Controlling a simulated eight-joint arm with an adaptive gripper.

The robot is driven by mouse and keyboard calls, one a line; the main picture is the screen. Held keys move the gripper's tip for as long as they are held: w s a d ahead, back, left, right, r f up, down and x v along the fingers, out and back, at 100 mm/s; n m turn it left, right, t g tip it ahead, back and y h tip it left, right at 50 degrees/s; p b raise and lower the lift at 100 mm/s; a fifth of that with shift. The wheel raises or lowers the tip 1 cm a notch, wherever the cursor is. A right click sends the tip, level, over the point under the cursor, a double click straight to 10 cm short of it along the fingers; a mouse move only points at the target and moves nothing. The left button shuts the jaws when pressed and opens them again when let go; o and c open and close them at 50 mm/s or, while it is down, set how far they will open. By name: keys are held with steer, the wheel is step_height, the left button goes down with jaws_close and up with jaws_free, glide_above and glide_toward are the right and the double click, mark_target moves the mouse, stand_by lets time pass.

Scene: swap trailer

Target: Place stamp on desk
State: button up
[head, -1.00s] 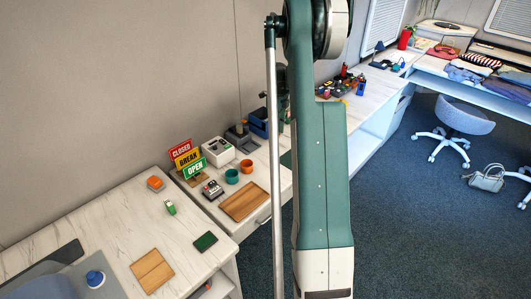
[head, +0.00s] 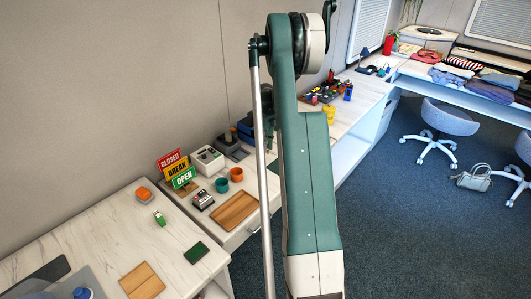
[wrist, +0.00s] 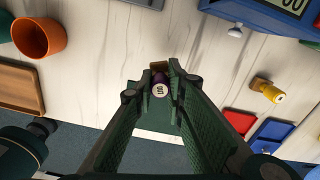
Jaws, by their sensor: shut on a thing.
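My gripper (wrist: 160,75) is shut on a small stamp (wrist: 159,88) with a dark purple body, a brown part at its far end and a pale round label facing the wrist camera. The stamp is between the fingertips, over the pale wood-grain desk (wrist: 110,65). I cannot tell whether the stamp touches the desk. In the head view the long desk (head: 355,112) runs along the wall, and my arm hides the gripper and stamp.
In the wrist view, an orange cup (wrist: 38,37) and brown tray (wrist: 15,90) are left. A blue device with a display (wrist: 270,10), a yellow-handled object (wrist: 268,89), a red pad (wrist: 240,121) and a blue pad (wrist: 271,133) are right. Bare desk surrounds the fingertips.

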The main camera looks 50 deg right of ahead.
steer(key=shift+f+b, duration=0.3)
steer(key=shift+f, duration=1.55)
steer(key=shift+f, duration=0.2)
steer(key=o, duration=0.9)
steer(key=shift+c, duration=0.2)
steer(key=shift+r, duration=0.2)
step_height(320, 180, up, 12)
steer(key=shift+p, duration=0.8)
